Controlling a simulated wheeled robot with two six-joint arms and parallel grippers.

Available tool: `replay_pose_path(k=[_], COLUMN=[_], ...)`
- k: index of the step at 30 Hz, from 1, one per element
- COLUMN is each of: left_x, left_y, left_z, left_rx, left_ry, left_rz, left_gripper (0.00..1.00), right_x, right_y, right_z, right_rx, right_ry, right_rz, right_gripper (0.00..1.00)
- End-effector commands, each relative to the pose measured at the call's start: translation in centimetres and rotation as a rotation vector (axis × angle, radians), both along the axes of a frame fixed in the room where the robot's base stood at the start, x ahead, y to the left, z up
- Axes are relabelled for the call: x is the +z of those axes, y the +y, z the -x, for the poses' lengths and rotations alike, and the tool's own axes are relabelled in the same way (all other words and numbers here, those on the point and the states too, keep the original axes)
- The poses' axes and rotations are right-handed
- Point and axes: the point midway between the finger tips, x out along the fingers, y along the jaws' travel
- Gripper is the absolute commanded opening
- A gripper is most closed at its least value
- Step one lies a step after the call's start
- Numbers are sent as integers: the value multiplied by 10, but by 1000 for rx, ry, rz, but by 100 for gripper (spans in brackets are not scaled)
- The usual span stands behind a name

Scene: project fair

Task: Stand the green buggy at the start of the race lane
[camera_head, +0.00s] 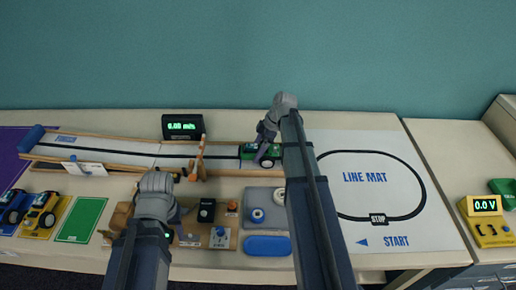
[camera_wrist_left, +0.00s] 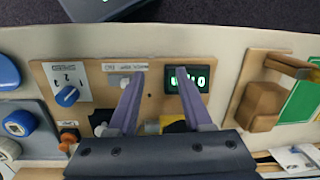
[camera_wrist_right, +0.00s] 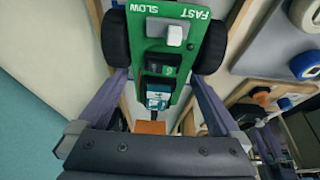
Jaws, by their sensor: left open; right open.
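The green buggy (camera_head: 248,151) with black wheels is at the right end of the race lane (camera_head: 130,150). It looks upright, on or just above the lane; the head view does not settle which. My right gripper (camera_head: 266,148) is over it. In the right wrist view the buggy's green deck (camera_wrist_right: 150,45), marked SLOW and FAST, lies ahead of and between the open fingers (camera_wrist_right: 160,85), which are behind its wheels. My left gripper (camera_head: 172,212) is open and empty. In the left wrist view its fingers (camera_wrist_left: 160,78) hang above a wooden board (camera_wrist_left: 90,80) with a knob and display.
A grey tray (camera_head: 262,197) and blue pad (camera_head: 267,246) lie in front. Blue (camera_head: 14,207) and yellow (camera_head: 42,212) buggies stand at left. The line mat (camera_head: 400,210) is clear.

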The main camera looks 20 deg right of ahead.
Motion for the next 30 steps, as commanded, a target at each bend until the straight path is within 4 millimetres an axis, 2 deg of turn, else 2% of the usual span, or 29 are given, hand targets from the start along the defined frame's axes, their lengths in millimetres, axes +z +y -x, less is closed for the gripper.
replay_pose_path(k=[10,24,30], left_x=[9,66,73], left_y=[0,0,0], left_z=[0,0,0], left_rx=[0,0,0], left_ry=[0,0,0], left_rz=[0,0,0], left_gripper=[50,50,50], right_x=[10,66,73], right_y=[-3,-23,-27], right_z=[1,11,13], right_rx=[-1,-2,0], right_ry=[0,0,0], right_rz=[0,0,0], right_gripper=[100,100,100])
